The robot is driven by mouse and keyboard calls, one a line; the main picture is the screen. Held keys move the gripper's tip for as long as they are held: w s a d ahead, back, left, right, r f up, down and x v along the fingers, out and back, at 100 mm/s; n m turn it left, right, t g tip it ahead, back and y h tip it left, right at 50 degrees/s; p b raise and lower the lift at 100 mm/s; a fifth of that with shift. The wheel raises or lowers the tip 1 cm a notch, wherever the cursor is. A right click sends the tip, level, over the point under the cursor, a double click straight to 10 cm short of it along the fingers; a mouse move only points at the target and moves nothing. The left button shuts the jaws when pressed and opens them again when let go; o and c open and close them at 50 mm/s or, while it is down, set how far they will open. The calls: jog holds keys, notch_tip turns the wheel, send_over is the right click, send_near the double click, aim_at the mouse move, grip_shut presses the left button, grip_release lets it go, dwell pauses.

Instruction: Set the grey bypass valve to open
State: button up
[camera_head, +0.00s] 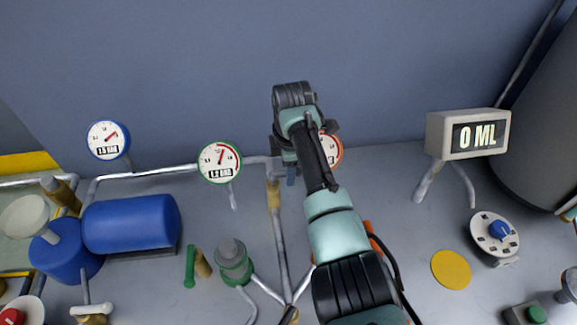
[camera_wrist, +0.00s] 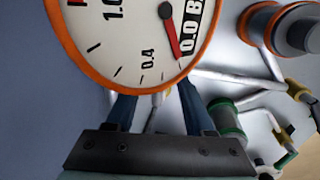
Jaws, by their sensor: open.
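I cannot single out the grey bypass valve for certain. A pale grey T-shaped handle (camera_head: 91,309) on a brass body stands at the lower left in the head view, far from my gripper. My gripper (camera_wrist: 157,103) is open, with its two dark blue fingers apart and nothing held between them. In the wrist view its fingers pass behind the lower edge of the orange-rimmed gauge (camera_wrist: 135,35), which reads 0.0. In the head view this gauge (camera_head: 331,149) is partly hidden by my arm. My arm also hides part of the pipework behind it.
Blue-rimmed (camera_head: 108,140) and green-rimmed gauges (camera_head: 220,161) stand to the left. A blue tank (camera_head: 131,222), a green lever (camera_head: 190,267) and a grey-and-green fitting (camera_head: 233,262) are lower left. A 0 ML display (camera_head: 468,134) and blue-knobbed dial (camera_head: 496,234) stand right.

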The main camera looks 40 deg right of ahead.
grip_shut()
jog(key=shift+r+p, duration=0.1)
jog(key=shift+p, duration=0.2)
jog(key=shift+s+a+m+g+h+p, duration=0.2)
jog(key=shift+a+m+g, duration=0.5)
jog(key=shift+m, duration=2.3)
jog(key=shift+s+a+m+g+h+p, duration=0.25)
jog(key=shift+a+m, duration=0.8)
jog(key=shift+m, duration=1.95)
jog(key=shift+s+a+m+g+h+p, duration=0.2)
jog(key=shift+a+m+g, duration=0.55)
jog(key=shift+m, duration=2.25)
jog(key=shift+w+a, duration=0.15)
grip_release()
